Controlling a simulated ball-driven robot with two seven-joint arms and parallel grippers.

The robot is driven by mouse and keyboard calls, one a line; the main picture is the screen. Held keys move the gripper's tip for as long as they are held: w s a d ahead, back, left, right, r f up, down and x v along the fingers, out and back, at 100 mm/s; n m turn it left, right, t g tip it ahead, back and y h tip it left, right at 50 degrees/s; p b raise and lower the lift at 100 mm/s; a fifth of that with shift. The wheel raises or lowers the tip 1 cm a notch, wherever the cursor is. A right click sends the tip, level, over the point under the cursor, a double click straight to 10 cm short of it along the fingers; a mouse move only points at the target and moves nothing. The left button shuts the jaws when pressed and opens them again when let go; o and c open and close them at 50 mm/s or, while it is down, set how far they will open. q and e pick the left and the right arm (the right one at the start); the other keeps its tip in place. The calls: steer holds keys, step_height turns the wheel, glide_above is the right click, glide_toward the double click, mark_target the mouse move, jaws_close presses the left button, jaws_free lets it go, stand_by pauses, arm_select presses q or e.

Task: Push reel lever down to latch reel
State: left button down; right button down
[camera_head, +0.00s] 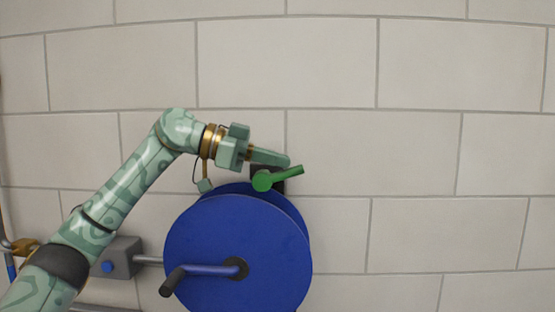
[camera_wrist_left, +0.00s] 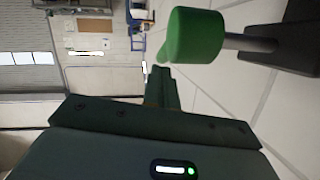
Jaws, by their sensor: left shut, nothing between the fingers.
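The green reel lever (camera_head: 282,177) sits at the top of the blue reel (camera_head: 225,235), on a dark bracket against the wall. Its handle points right and slightly up. My left gripper (camera_head: 287,161) is shut and empty, with its fingertips just above the lever; I cannot tell whether they touch it. In the left wrist view the shut fingers (camera_wrist_left: 162,75) are beside the lever's round green hub (camera_wrist_left: 192,35), which sits on a grey shaft leading to a dark block (camera_wrist_left: 292,40). My right gripper is not in view.
The reel has a crank with a dark handle (camera_head: 173,281) jutting forward at lower left. A grey box (camera_head: 122,257) with a blue button and a pipe is on the wall to its left. The pale block wall (camera_head: 430,150) is bare on the right.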

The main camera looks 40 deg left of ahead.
arm_select(q)
steer(key=shift+w+d+f+p, duration=0.15)
steer(key=shift+w+d+p, duration=0.1)
steer(key=shift+w+p, duration=0.1)
steer(key=shift+d+f, duration=0.2)
steer(key=shift+d, duration=0.05)
steer(key=shift+w+f+p, duration=0.1)
steer(key=shift+f+p, duration=0.1)
steer(key=shift+p, duration=0.1)
